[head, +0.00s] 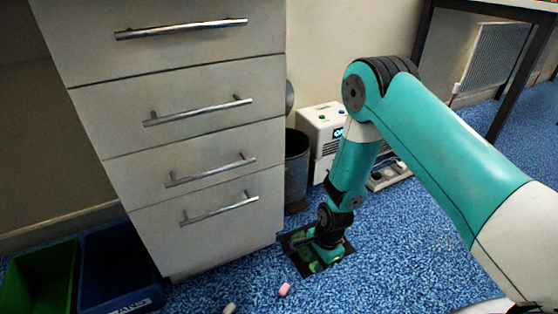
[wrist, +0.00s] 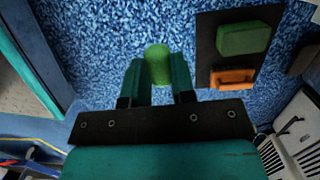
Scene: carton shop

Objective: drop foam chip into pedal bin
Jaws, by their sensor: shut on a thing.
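My gripper (wrist: 158,82) is shut on a light green, rounded foam chip (wrist: 157,65), which sticks out past the two teal fingertips in the wrist view. In the head view my gripper (head: 325,254) points down, low over the floor by a dark plate; the chip cannot be told apart surely there. A dark grey round bin (head: 296,168), which looks like the pedal bin, stands behind the drawer unit's right side and is partly hidden by it. A grey rounded piece above it may be its raised lid (head: 290,96).
The dark plate (wrist: 208,62) bears a green block (wrist: 243,38) and an orange block (wrist: 232,79). A pink chip (head: 285,289) and a whitish chip (head: 229,308) lie on the blue floor. The drawer unit (head: 215,135) stands left; a white machine (head: 322,125) stands behind.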

